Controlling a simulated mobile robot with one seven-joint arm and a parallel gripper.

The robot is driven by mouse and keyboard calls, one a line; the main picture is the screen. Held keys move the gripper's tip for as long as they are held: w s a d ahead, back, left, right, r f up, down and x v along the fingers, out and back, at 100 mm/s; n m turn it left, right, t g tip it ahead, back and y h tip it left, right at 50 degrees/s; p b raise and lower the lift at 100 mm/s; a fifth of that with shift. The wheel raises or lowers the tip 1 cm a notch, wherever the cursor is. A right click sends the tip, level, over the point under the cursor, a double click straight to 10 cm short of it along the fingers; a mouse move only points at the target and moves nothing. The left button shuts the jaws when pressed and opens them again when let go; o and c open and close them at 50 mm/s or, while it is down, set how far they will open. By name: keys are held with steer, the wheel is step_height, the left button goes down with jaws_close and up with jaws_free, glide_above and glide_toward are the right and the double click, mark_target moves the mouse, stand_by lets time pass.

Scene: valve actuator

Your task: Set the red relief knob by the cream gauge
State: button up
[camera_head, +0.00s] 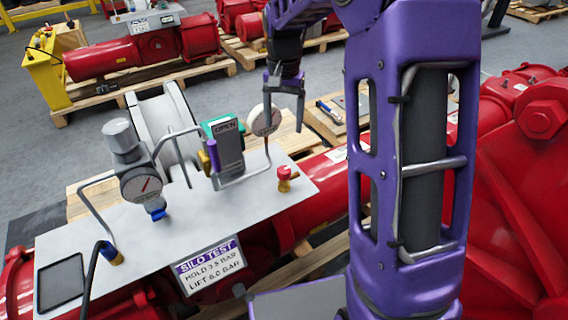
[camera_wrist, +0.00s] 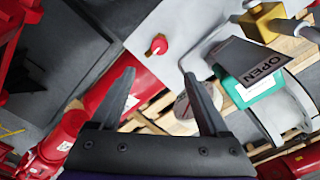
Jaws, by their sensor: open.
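The red relief knob (camera_head: 285,172) stands on a short brass stem near the right edge of the grey panel. It also shows in the wrist view (camera_wrist: 160,44), just beyond the fingertips. A round cream gauge (camera_head: 264,120) stands on a thin stem behind the knob, its face turned mostly away; I cannot read it. In the wrist view a round disc, probably this gauge, is partly hidden by the right finger. My gripper (camera_head: 284,122) is open and empty, pointing down above and behind the knob, close beside the cream gauge in the picture. It also shows in the wrist view (camera_wrist: 159,73).
A sign (camera_head: 210,266) reads hold 3.5 bar, lift 6.0 bar. Red actuators on pallets stand around.

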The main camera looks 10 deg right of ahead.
mark_target(284, 169)
step_height(284, 169, down, 16)
steer(key=shift+r+b, duration=0.2)
steer(key=shift+b, duration=0.65)
jaws_close()
steer(key=shift+n, duration=1.4)
jaws_free()
step_height(284, 169, up, 18)
steer(key=p, duration=0.2)
steer(key=shift+f, duration=0.25)
